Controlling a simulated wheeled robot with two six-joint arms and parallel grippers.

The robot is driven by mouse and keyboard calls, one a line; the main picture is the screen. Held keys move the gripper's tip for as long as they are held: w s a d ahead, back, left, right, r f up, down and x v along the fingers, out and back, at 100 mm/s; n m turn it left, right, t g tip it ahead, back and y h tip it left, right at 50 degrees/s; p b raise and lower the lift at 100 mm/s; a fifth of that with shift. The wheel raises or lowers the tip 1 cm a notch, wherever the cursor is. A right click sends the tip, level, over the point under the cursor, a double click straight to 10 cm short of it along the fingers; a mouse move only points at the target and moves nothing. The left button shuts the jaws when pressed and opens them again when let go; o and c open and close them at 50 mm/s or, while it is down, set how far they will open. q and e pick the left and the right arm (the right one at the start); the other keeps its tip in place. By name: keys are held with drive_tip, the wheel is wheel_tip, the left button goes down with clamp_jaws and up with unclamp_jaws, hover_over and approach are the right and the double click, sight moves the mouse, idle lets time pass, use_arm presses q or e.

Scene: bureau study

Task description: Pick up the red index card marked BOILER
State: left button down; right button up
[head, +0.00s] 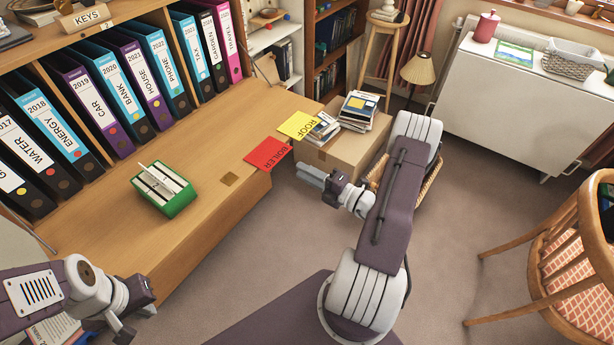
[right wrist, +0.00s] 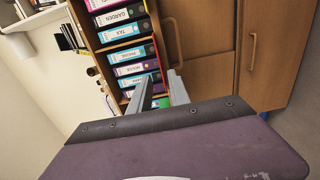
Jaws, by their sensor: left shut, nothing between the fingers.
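The red index card (head: 268,155) marked BOILER lies flat at the front edge of the wooden bureau top, with its front part seeming to stick out past the edge. A yellow card (head: 299,125) marked ROOF lies just beyond it. My right gripper (head: 312,178) is in front of the bureau edge, to the right of the red card and apart from it. In the right wrist view its two fingers (right wrist: 160,92) stand apart with nothing between them. My left gripper (head: 140,312) is shut and empty at the lower left, away from the cards.
A green card box (head: 165,190) stands on the bureau top (head: 205,225), with a row of binders (head: 125,85) behind it. A cardboard box (head: 345,150) with stacked books stands right of the cards. A wooden chair (head: 560,260) is at right. Open carpet lies between.

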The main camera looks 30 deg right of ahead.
drive_tip(key=x, duration=0.8)
drive_tip(key=shift+w, duration=0.1)
clamp_jaws()
drive_tip(key=p+v, duration=0.1)
drive_tip(key=v, duration=0.5)
idle(0.8)
